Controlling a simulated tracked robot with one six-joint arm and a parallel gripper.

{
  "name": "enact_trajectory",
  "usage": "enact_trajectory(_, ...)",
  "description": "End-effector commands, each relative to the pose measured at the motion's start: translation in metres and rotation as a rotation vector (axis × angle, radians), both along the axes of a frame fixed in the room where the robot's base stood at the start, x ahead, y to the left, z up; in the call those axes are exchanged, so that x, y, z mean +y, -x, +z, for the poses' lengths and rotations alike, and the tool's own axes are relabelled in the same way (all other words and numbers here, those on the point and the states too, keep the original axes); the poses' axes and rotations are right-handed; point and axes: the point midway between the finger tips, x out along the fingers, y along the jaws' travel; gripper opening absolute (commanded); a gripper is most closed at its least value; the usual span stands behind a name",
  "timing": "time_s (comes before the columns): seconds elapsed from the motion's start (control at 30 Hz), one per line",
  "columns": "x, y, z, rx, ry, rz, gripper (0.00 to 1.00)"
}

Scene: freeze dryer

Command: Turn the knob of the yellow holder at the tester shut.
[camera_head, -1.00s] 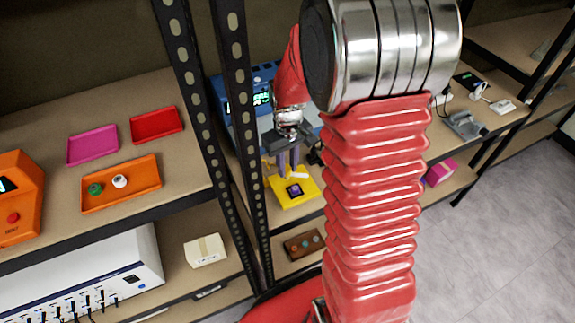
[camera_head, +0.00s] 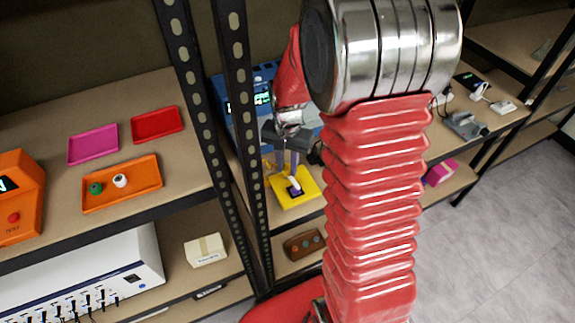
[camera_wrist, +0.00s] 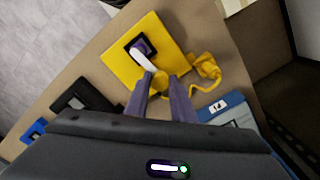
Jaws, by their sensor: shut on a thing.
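The yellow holder (camera_wrist: 120,62) is a flat plate with a dark square recess and a purple piece (camera_wrist: 139,45) in it. A white bar (camera_wrist: 144,61) lies across the recess. A round yellow knob (camera_wrist: 160,84) is at the holder's edge, between the purple fingers of my gripper (camera_wrist: 162,80), which is shut on it. A yellow cable (camera_wrist: 207,94) runs to a yellow plug (camera_wrist: 207,67). In the head view my gripper (camera_head: 287,167) reaches down at the holder (camera_head: 304,200). The blue tester (camera_head: 264,75) stands behind it, partly hidden by my arm and a post.
Dark perforated shelf posts (camera_head: 238,110) stand just left of my gripper. An orange tray (camera_head: 140,170) with a green and a white piece, and pink and red trays, lie on the left shelf. A black device (camera_wrist: 85,95) is near the holder in the wrist view.

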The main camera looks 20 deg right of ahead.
Motion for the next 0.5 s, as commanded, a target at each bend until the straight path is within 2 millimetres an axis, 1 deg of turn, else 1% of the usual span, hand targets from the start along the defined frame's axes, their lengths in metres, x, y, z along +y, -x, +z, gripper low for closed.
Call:
enact_trajectory(0.2, -0.001, -0.0006, 0.0004, -0.001, 0.001, -0.092, 0.0)
enact_trajectory(0.5, -0.0011, -0.0006, 0.0005, -0.001, 0.002, -0.124, 0.0)
